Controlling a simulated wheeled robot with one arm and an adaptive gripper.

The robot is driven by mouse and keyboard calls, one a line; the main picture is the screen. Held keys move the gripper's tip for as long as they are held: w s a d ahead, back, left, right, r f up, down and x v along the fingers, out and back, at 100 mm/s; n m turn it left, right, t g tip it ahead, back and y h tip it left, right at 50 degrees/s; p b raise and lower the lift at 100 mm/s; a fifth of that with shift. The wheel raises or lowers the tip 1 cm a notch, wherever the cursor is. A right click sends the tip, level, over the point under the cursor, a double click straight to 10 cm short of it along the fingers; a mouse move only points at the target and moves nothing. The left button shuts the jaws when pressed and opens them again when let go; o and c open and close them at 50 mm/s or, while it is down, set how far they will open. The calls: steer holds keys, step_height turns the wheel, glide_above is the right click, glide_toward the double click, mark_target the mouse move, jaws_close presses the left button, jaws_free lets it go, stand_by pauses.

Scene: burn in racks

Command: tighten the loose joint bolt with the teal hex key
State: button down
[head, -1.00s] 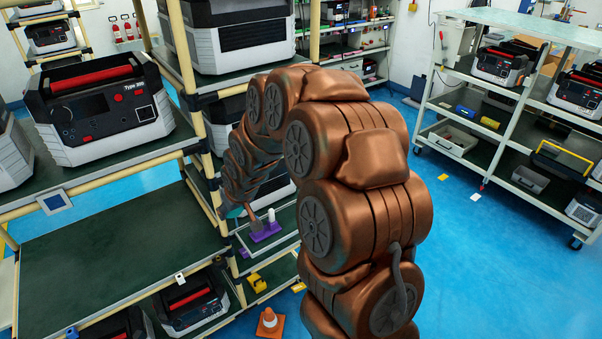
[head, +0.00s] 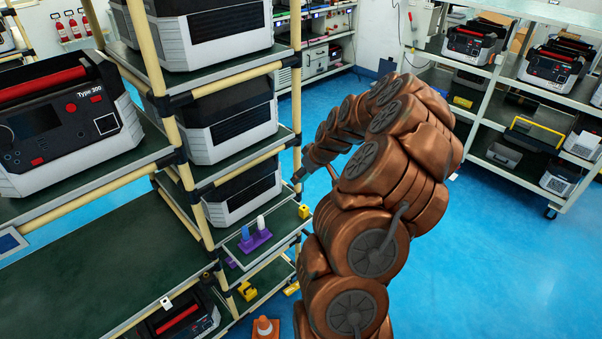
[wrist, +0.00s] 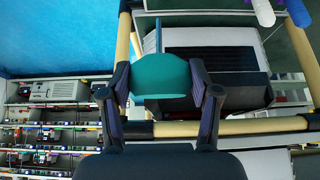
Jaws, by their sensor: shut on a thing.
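My gripper (wrist: 158,84) is shut on the teal hex key (wrist: 160,76) in the wrist view. The key's wide teal handle sits between the two fingers, and its thin shaft points up in that picture. In the head view my gripper (head: 298,176) is a small dark shape beside the right edge of the rack (head: 190,178), and the key cannot be made out there. Dark joints (head: 180,103) link the cream rack tubes. I cannot tell which joint bolt is loose. In the wrist view a cream tube runs behind the gripper.
A purple holder (head: 254,240) with a blue and a white handle stands on a lower rack shelf. Large Type 300 units (head: 66,120) fill the shelves. An orange cone (head: 265,327) stands low by the rack. Blue floor (head: 490,270) is open to the right.

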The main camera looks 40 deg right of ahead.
steer(key=shift+s+f+b, duration=0.15)
steer(key=shift+s+b, duration=0.05)
steer(key=shift+b, duration=0.55)
steer(key=shift+f, duration=0.2)
steer(key=shift+f+b, duration=2)
steer(key=shift+f, duration=0.55)
steer(key=c, duration=0.8)
jaws_free()
steer(key=c, duration=1)
